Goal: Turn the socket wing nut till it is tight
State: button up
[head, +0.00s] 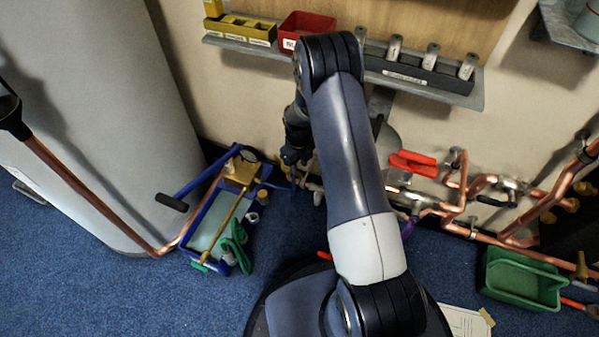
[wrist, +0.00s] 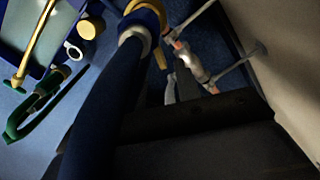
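My gripper (head: 303,165) is low beside the wall, right of the blue tray, and partly hidden behind my arm in the head view. In the wrist view its dark end (wrist: 180,88) is in deep shadow, and I cannot tell how far the fingers are apart. Ahead of it a short pale and copper-coloured pipe piece (wrist: 190,62) has two thin grey arms. A thick dark blue bar with a silver collar (wrist: 135,35) and a brass ring (wrist: 147,10) crosses close to the camera. I cannot clearly pick out the socket wing nut in either view.
A blue tray (head: 192,236) with brass parts and green-handled tools stands left of my gripper. A long-handled blue tool (head: 207,175) lies across it. Copper pipes with red-handled valve (head: 413,163) run along the wall at right. A green bin (head: 520,280) stands on the carpet.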

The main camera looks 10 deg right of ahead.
aim_at(299, 173)
notch_tip(299, 173, down, 4)
jog(key=shift+f+b, duration=0.1)
jog(key=shift+b, duration=0.35)
jog(key=shift+c, duration=0.3)
